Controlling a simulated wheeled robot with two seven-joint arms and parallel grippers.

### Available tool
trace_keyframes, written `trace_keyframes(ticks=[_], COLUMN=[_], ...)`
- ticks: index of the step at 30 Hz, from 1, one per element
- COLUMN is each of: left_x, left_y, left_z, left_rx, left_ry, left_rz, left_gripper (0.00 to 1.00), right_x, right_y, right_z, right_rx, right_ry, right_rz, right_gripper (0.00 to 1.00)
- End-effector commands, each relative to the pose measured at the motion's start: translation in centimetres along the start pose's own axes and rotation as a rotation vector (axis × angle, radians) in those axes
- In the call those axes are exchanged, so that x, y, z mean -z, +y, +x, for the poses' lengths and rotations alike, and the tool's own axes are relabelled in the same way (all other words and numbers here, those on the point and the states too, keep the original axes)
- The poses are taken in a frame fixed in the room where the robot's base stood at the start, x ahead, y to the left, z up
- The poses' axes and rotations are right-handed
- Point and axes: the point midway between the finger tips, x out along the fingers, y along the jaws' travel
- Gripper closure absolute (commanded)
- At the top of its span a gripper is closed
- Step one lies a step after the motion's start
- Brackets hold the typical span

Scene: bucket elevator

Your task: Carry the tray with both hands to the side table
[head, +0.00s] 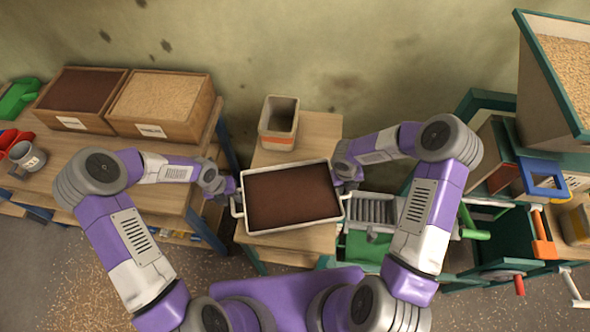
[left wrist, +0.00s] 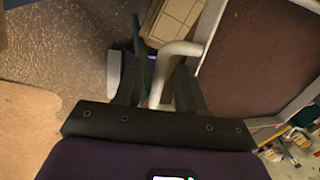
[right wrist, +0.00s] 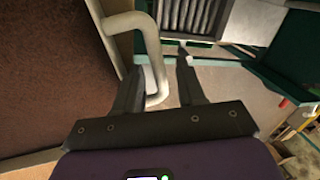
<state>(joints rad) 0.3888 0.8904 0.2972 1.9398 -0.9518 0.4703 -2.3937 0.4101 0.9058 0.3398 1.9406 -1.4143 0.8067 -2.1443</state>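The tray (head: 333,217) is white-rimmed with a handle at each end and a dark brown fill. It is over the front of a narrow wooden table (head: 315,243); I cannot tell whether it touches the top. My left gripper (head: 232,190) is at the left handle. In the left wrist view that handle (left wrist: 180,48) passes between the spread fingers (left wrist: 160,75), with gaps visible. My right gripper (head: 342,185) is at the right handle. In the right wrist view that handle (right wrist: 151,45) reaches between the spread fingers (right wrist: 160,75).
An open box with an orange band (head: 278,138) stands behind the tray. A left bench (head: 165,192) bears two filled wooden crates (head: 165,125), a grey mug (head: 27,157) and scoops. Green-framed machinery with a hopper (head: 545,85) and cranks stands right. Grains litter the floor at lower left.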

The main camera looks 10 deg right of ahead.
Motion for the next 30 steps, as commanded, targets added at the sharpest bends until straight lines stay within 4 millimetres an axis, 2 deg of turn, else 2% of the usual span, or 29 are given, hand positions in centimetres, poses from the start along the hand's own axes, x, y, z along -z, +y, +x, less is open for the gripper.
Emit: trace_keyframes(ticks=[4,8,15,21,26,30], left_x=[0.0,-0.1,-0.1,-0.1,0.0,0.0], left_y=[0.0,0.1,0.1,0.1,0.0,0.0], left_z=[-0.3,-1.8,-7.0,-10.4,-11.8,-12.1], left_rx=[0.000,0.000,-0.001,-0.001,0.000,0.000], left_ry=[-0.001,-0.004,-0.006,-0.003,-0.001,0.000], left_rz=[0.000,-0.003,-0.002,-0.002,-0.001,0.001], left_gripper=[0.60,0.60,0.60,0.60,0.60,0.60], right_x=[0.0,0.0,0.0,0.0,0.0,-0.1], right_y=[0.0,0.0,0.0,0.0,0.0,0.0], right_z=[0.0,0.0,0.0,0.0,-0.1,-1.1], right_rx=[0.000,0.000,0.000,0.000,0.000,0.001], right_ry=[0.000,0.000,0.000,0.000,0.000,-0.003], right_rz=[0.000,0.000,0.000,0.000,0.000,0.001], right_gripper=[0.60,0.60,0.60,0.60,0.60,0.60])
